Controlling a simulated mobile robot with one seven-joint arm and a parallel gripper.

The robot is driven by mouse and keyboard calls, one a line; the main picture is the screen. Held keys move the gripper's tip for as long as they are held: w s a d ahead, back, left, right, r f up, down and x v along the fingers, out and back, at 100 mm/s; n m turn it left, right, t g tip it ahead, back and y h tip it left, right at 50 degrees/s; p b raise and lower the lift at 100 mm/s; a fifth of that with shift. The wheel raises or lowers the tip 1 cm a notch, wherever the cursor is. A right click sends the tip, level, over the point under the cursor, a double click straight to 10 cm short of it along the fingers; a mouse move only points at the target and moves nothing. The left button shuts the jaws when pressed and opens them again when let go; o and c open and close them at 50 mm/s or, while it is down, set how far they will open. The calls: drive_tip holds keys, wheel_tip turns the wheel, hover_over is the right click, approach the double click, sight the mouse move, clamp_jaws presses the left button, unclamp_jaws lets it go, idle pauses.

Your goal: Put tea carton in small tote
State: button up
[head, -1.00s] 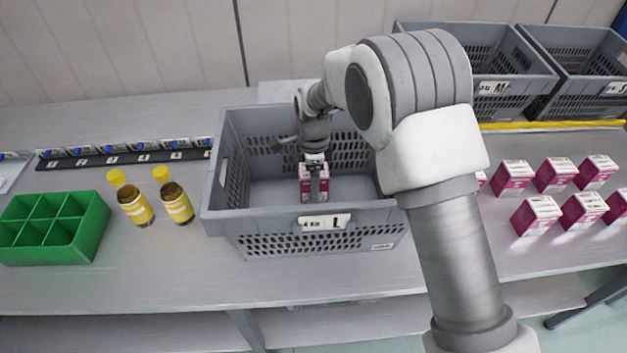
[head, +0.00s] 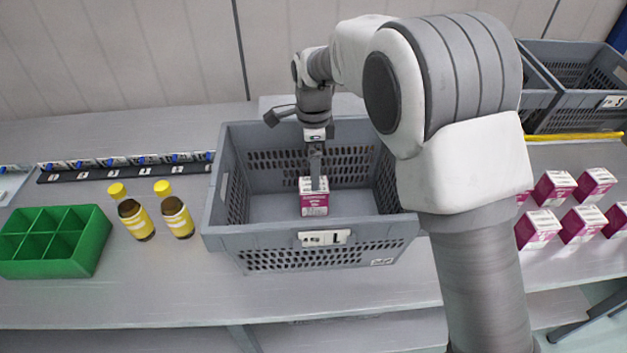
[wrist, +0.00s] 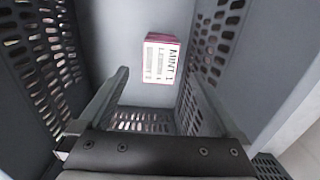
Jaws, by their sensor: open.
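A white and magenta tea carton (head: 313,199) stands upright on the floor of the grey tote (head: 225,237) in front of me, whose label looks like "L" in the earlier head frame. My gripper (head: 317,185) points down into this tote, above the carton, and its jaws are open and empty. In the wrist view the carton's printed top (wrist: 160,60) shows beyond and between my spread fingers (wrist: 158,78), apart from them. A grey tote with an "S" label (head: 590,103) stands at the back right.
More magenta cartons (head: 580,225) stand on the table at right. Two yellow-capped bottles (head: 177,215) and a green divided box (head: 50,262) stand at left. A yellow strip (head: 575,137) runs before the back totes.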

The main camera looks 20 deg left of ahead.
wheel_tip(320, 180, up, 2)
drive_tip(key=shift+d+r, duration=0.15)
drive_tip(key=s+d+r+n+t+y, duration=0.1)
drive_tip(key=d+r+n, duration=0.1)
drive_tip(key=d+r, duration=0.65)
drive_tip(key=s+d+r+n+t, duration=0.1)
drive_tip(key=d+r+n, duration=0.3)
drive_tip(key=d, duration=0.7)
drive_tip(key=s+d+r+n+t+h, duration=0.1)
drive_tip(key=s+d+n, duration=0.5)
drive_tip(key=s+d, duration=1.1)
drive_tip(key=r+t, duration=0.1)
drive_tip(key=t, duration=0.1)
drive_tip(key=shift+s+d+t, duration=0.3)
drive_tip(key=shift+s, duration=0.05)
drive_tip(key=shift+d, duration=0.1)
